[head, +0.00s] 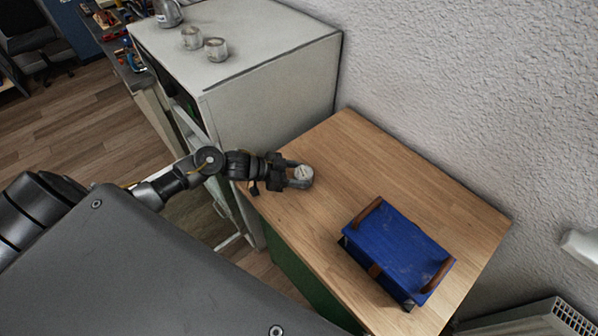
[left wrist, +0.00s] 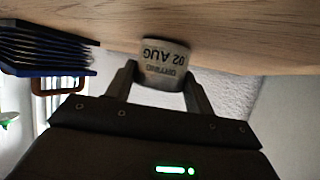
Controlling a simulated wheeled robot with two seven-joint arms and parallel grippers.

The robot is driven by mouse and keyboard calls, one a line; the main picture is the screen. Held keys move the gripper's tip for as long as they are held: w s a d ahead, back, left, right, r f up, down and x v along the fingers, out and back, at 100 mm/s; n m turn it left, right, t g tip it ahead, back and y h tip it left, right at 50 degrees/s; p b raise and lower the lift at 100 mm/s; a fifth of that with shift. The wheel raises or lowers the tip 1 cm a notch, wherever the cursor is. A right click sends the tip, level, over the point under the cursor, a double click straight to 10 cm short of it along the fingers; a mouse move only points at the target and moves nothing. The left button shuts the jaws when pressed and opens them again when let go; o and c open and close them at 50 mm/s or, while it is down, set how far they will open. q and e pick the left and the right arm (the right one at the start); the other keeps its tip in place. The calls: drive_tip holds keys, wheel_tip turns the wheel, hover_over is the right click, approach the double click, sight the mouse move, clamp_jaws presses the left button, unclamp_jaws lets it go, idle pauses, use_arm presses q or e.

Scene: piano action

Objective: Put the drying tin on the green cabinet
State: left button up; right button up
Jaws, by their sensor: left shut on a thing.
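The drying tin (head: 302,173) is a small, round, light grey tin. In the left wrist view the tin (left wrist: 163,62) shows upside down, with a label reading "DRYING 02 AUG". My left gripper (head: 297,178) is shut on it, with one finger on each side (left wrist: 160,84). The green cabinet has a wooden top (head: 345,150) and a green side (head: 297,283). The tin is over the left part of this top, close to the surface. I cannot tell for certain whether it touches the wood. My right gripper is not in view.
A blue box with brown handles (head: 398,248) stands on the right half of the wooden top. The wood between the tin and the wall is clear.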

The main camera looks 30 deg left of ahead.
use_arm(q)
drive_tip(key=shift+f, duration=0.2)
drive_tip(key=o, duration=1)
drive_tip(key=shift+r, duration=0.1)
drive_tip(key=shift+s+a+r, duration=0.1)
drive_tip(key=shift+r, duration=0.05)
drive_tip(key=b+v, duration=0.2)
drive_tip(key=v, duration=0.8)
drive_tip(key=shift+s+a, duration=0.2)
drive_tip(key=shift+a, duration=0.05)
drive_tip(key=shift+s+a+r+b, duration=0.3)
drive_tip(key=shift+s+a+r, duration=0.05)
